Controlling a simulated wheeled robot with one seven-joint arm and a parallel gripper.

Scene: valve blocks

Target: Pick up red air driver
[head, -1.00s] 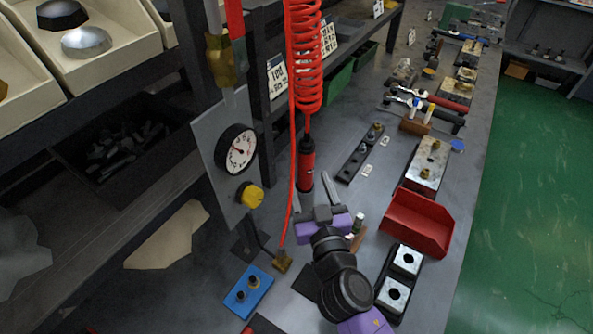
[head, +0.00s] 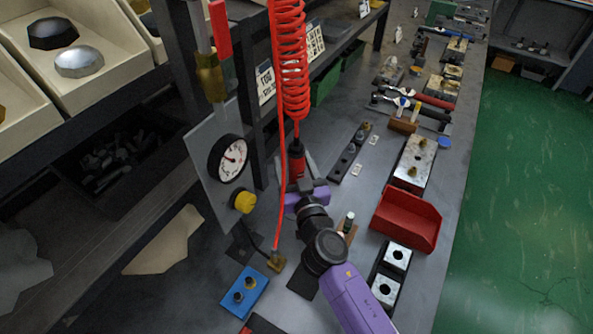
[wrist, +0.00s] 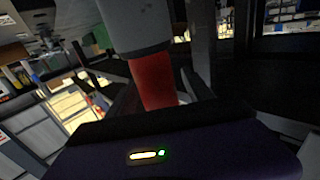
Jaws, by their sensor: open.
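The red air driver (head: 296,160) hangs upright below a coiled red hose in the head view. My gripper (head: 304,174) is right at it, and its fingers and purple housing hide the driver's lower part. In the wrist view the driver's red body (wrist: 155,80) and a wider grey part (wrist: 138,25) stand close in front of the palm. The open fingers appear to lie on either side of the red body. I cannot tell whether either finger touches it.
A gauge panel (head: 205,165) with a yellow knob stands left of the hose. A blue block (head: 243,291) is at the front. A red bin (head: 406,220) and valve blocks line the bench on the right. Shelves with cream bins (head: 85,97) are at the left.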

